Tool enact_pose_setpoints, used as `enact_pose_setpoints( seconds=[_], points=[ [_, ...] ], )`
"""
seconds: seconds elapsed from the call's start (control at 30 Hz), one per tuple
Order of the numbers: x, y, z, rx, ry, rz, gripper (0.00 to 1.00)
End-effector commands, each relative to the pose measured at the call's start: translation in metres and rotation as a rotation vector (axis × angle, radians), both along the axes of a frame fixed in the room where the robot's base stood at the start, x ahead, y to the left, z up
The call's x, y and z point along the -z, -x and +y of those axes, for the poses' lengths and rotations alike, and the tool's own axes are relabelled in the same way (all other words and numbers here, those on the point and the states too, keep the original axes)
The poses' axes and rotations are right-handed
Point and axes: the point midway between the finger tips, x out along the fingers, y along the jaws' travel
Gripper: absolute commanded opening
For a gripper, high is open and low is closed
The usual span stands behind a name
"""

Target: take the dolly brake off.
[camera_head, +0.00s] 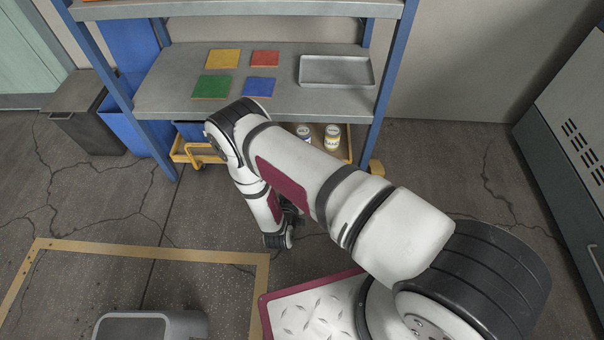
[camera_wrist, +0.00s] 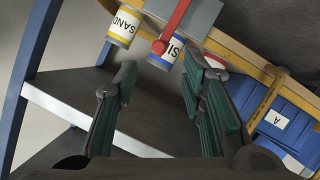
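The dolly (camera_head: 185,151), with a yellow frame and a wooden deck, stands on the floor under the shelf, partly hidden by my arm in the head view. Its deck edge (camera_wrist: 240,52) and yellow rail (camera_wrist: 268,98) show tilted in the wrist view. A red lever with a round end (camera_wrist: 174,27), apparently the brake, shows beside a grey block (camera_wrist: 197,14). My gripper (camera_wrist: 160,90) is open, its two dark green-padded fingers apart with nothing between them. The lever lies beyond the fingertips, seemingly not touched. In the head view my gripper is mostly hidden by the arm.
Labelled cans (camera_wrist: 123,25) (camera_wrist: 167,54) and blue bins (camera_wrist: 280,125) stand on the dolly. The shelf (camera_head: 175,95) above holds coloured squares and a metal tray (camera_head: 336,71). Blue posts (camera_head: 388,85) flank the dolly. A grey bin (camera_head: 85,112) stands left.

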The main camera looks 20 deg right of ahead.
Motion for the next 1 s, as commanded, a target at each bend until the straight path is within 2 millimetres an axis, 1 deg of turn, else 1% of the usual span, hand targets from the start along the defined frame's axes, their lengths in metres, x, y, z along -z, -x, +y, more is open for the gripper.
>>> enact_pose_setpoints(
  seconds=[0.1,0.23,0.77,0.87,0.97,1.0],
  points=[
    [-0.005,0.012,0.007,0.0,-0.002,0.001,0.37],
    [-0.007,0.018,0.01,0.0,-0.001,0.0,0.37],
    [-0.008,0.019,0.011,0.0,-0.001,0.0,0.37],
    [-0.01,0.016,0.012,0.002,-0.01,0.003,0.37],
    [-0.018,0.004,0.018,0.009,-0.053,0.014,0.37],
    [-0.024,-0.004,0.023,0.012,-0.082,0.025,0.37]
  ],
)
